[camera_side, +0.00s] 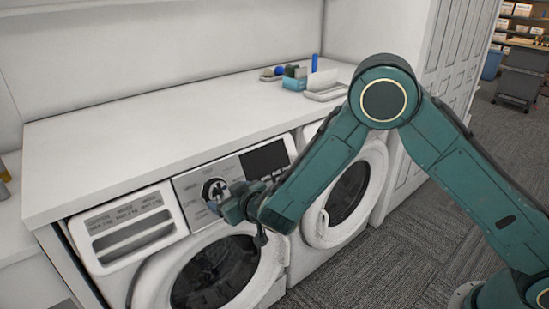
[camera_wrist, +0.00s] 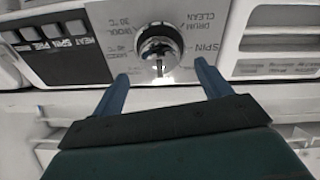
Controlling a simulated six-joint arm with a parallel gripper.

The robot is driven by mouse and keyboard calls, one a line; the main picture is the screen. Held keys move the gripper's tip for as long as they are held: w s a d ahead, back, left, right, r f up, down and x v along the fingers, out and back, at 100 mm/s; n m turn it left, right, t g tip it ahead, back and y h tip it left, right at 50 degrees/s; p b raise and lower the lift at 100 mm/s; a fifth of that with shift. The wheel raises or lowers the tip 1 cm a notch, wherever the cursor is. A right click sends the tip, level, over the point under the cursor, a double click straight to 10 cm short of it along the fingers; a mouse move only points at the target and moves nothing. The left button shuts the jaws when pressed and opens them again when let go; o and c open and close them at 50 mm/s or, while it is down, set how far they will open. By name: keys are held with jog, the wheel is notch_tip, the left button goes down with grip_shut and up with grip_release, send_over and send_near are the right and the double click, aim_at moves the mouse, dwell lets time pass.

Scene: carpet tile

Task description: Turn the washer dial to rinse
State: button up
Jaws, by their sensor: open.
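The washer dial (camera_side: 214,190) is a round silver knob on the control panel of the left machine. In the wrist view the dial (camera_wrist: 160,47) shows at top centre, with a dark mark on its lower part. Printed labels around it include SPIN, DRUM CLEAN and WOOL, upside down in that view; I cannot make out a rinse label. My gripper (camera_wrist: 165,82) is open, its two blue fingers on either side and just short of the dial, apart from it. In the side view my gripper (camera_side: 226,203) is close in front of the panel and partly covers it.
The washer (camera_side: 140,250) has a round door below the panel and a detergent drawer (camera_side: 130,230) to the left of the dial. A dark display (camera_side: 265,158) lies to the right. A second machine (camera_side: 345,190) stands beside it. Small items lie on the white countertop (camera_side: 150,115).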

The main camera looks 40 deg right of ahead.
aim_at(221, 192)
jog(key=shift+x, duration=2.65)
jog(key=c, duration=1)
